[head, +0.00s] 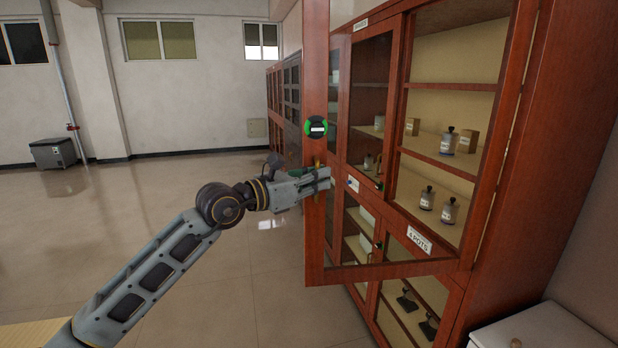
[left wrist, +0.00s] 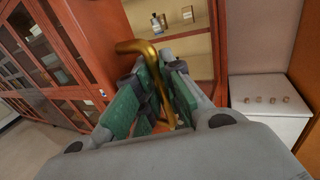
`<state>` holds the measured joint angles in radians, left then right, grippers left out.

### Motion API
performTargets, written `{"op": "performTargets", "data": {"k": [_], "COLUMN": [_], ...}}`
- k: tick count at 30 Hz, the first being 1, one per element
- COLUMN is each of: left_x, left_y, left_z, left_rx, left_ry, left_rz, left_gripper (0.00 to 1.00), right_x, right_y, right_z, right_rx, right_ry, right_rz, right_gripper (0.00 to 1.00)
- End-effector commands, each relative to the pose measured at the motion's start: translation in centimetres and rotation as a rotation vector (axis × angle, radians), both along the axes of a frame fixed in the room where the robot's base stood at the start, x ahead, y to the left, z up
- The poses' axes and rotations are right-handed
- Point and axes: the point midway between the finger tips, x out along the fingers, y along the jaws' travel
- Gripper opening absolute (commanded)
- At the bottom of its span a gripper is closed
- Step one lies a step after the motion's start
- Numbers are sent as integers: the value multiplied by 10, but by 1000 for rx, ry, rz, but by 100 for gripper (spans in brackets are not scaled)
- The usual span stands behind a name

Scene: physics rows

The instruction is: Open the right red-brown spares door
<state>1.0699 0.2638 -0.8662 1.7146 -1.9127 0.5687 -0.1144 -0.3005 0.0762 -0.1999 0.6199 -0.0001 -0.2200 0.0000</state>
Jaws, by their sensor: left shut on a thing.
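The red-brown door (head: 316,225) on the right of the cabinet stands swung out from its frame, with its hinge side at the right. A round green and black badge (head: 317,127) is on its near stile. My left gripper (head: 325,178) is at this stile, shut on the door's handle. In the left wrist view, the brass handle (left wrist: 141,47) bends over and passes between the green-padded fingers (left wrist: 155,95). The fingers hide part of the handle. My right gripper is out of view.
The cabinet shelves (head: 452,85) hold several small bottles (head: 447,140) and boxes. A closed glass door (head: 370,90) is left of the opening. A white unit (head: 540,328) stands at the lower right.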

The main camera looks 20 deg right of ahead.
Motion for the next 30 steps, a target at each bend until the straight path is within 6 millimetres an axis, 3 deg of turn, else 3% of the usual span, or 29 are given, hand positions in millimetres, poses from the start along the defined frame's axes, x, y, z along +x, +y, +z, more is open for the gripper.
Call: {"op": "performTargets", "data": {"k": [9,10,12,30], "left_x": [0,0,0,-3], "left_y": [0,0,0,10], "left_z": [1,1,1,0], "left_rx": [0,0,0,0], "left_ry": [-6,-6,-5,0], "left_rz": [1,1,1,1], "left_gripper": [0,12,19,19], "right_x": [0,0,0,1], "right_y": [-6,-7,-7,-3], "right_z": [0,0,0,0], "right_rx": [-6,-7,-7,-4], "right_ry": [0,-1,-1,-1], "right_rz": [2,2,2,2], "right_gripper": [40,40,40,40]}}
